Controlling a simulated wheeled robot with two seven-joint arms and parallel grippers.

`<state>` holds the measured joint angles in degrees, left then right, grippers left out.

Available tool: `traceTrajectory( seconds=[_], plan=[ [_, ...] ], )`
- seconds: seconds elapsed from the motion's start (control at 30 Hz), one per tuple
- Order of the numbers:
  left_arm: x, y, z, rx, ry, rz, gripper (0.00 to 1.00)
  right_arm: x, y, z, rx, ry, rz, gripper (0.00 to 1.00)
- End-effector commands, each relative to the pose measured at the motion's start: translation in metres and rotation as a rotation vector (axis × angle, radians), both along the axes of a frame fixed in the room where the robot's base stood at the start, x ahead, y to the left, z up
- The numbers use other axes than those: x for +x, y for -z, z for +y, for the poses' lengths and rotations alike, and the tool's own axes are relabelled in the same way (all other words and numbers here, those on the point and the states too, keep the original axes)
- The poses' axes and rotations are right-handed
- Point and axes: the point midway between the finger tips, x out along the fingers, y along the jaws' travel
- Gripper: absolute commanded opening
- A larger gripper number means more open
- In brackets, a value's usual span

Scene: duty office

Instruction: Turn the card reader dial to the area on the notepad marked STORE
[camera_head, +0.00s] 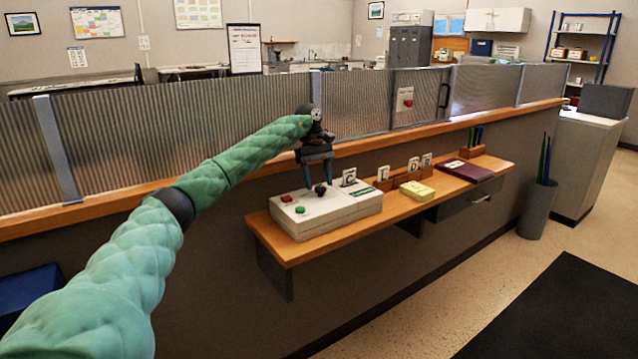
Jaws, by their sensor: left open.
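The card reader (340,210) is a cream box on the left end of the wooden shelf, with a red button, a green button and a small dark dial (320,190) on top. My left gripper (318,183) points down over the reader, open, with its fingers to either side of the dial; I cannot tell whether they touch it. The dial's setting is too small to read. A yellow pad (417,191), perhaps the notepad, lies on the shelf to the right; no writing on it is legible. My right gripper is not in view.
Lettered cards (349,177) stand behind the reader and along the shelf (385,216). A dark red book (466,171) and a pen holder (472,151) are farther right. A ribbed partition (200,125) rises behind. A grey bin (537,210) stands on the floor.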

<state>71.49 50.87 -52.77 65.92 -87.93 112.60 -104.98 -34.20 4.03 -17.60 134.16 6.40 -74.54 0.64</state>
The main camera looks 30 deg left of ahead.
Motion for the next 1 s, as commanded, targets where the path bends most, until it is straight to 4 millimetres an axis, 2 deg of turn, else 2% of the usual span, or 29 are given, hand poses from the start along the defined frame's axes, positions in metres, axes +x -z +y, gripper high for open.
traceTrajectory(
  seconds=[0.2,0.3,0.6,1.0],
  plan=[
    [0.007,-0.030,0.011,0.000,-0.002,-0.003,0.54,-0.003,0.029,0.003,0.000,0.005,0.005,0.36],
    [0.010,-0.044,0.015,-0.001,-0.002,-0.004,0.54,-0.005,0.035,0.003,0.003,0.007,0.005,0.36],
    [0.014,-0.061,0.022,-0.001,-0.002,-0.001,0.54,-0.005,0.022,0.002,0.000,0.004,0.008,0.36],
    [0.014,-0.063,0.023,-0.001,-0.001,-0.002,0.54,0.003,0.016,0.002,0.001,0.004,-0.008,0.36]
  ],
)
